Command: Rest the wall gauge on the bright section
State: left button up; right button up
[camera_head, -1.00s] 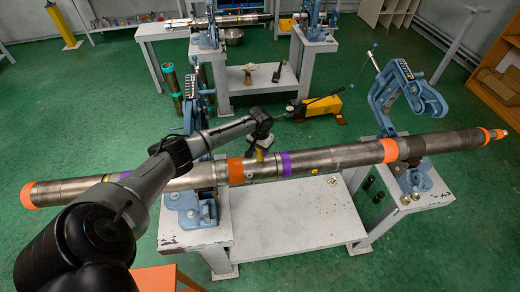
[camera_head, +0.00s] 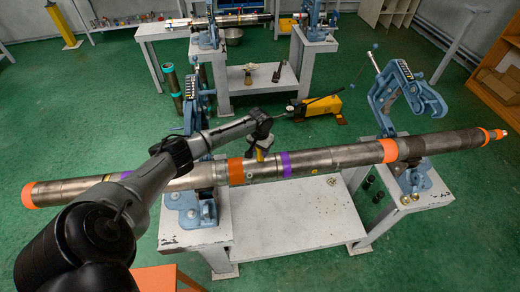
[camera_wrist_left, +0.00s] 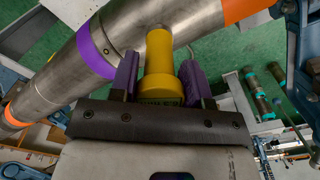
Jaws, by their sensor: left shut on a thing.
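The wall gauge, a yellow cylinder (camera_wrist_left: 159,68), is held between the purple fingers of my left gripper (camera_wrist_left: 157,75), which is shut on it. In the head view the gauge (camera_head: 261,155) shows small under the gripper (camera_head: 260,143). The gauge's far end meets or nearly meets the bare, shiny metal (camera_head: 262,168) of the long pipe, between an orange band (camera_head: 236,172) and a purple band (camera_head: 285,163). I cannot tell whether they touch. This stretch also shows in the wrist view (camera_wrist_left: 130,28). My right gripper is not in view.
The pipe lies across two blue vises, one left (camera_head: 190,205) and one right (camera_head: 412,180), on a white bench (camera_head: 290,222). The right vise's hooked upper arm (camera_head: 425,98) stands raised. A yellow hand pump (camera_head: 318,107) is on the green floor behind.

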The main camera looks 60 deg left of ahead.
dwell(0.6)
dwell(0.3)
pick_arm(q)
jog(key=shift+p, duration=0.35)
jog(key=shift+r, duration=0.25)
notch_tip(320, 180, up, 7)
jog(key=p, duration=0.7)
jog(key=shift+f+p, duration=0.2)
jog(key=shift+p, duration=0.2)
jog(key=shift+f, duration=0.1)
